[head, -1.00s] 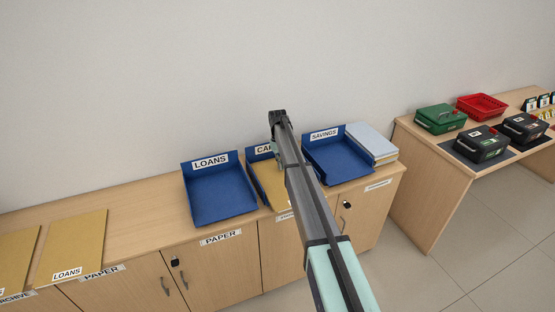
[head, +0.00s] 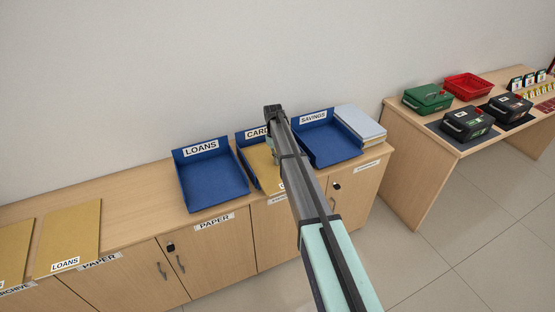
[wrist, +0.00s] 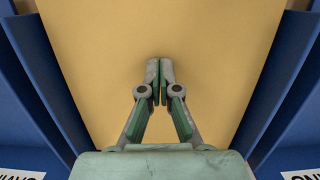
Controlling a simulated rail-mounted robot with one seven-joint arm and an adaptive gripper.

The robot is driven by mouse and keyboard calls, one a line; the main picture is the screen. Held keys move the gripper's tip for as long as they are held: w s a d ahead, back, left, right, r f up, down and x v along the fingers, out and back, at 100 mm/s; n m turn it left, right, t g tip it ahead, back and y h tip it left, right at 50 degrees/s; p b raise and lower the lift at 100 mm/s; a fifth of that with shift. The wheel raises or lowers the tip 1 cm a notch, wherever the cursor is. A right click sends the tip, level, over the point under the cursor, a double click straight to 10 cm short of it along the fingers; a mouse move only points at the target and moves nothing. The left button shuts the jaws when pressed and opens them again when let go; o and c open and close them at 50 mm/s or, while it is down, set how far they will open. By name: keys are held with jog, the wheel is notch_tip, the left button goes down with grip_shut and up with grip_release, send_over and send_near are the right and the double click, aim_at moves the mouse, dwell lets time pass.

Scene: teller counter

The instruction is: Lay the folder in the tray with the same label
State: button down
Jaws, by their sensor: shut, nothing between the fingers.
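A tan folder (head: 262,167) lies in the blue tray labelled CARD, its last letters hidden (head: 247,135), between the LOANS tray (head: 212,180) and the SAVINGS tray (head: 330,140). My arm covers part of this folder, and only a scrap of its own label shows at the front edge. In the wrist view the folder (wrist: 100,40) fills the middle, with blue tray walls on both sides. My gripper (wrist: 154,84) is over the folder with its fingertips together and nothing between them. Whether it touches the folder I cannot tell. The head view does not show the fingers clearly.
A LOANS folder (head: 70,235) and another tan folder (head: 14,250) lie at the left of the cabinet top. A pale stack (head: 360,124) sits right of the SAVINGS tray. A separate desk (head: 425,165) holds boxes. Bare cabinet top (head: 140,190) lies left of the LOANS tray.

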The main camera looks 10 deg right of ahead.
jog(key=w, duration=0.2)
jog(key=shift+w+a+f, duration=0.3)
jog(key=shift+a, duration=0.05)
jog(key=shift+r, duration=0.1)
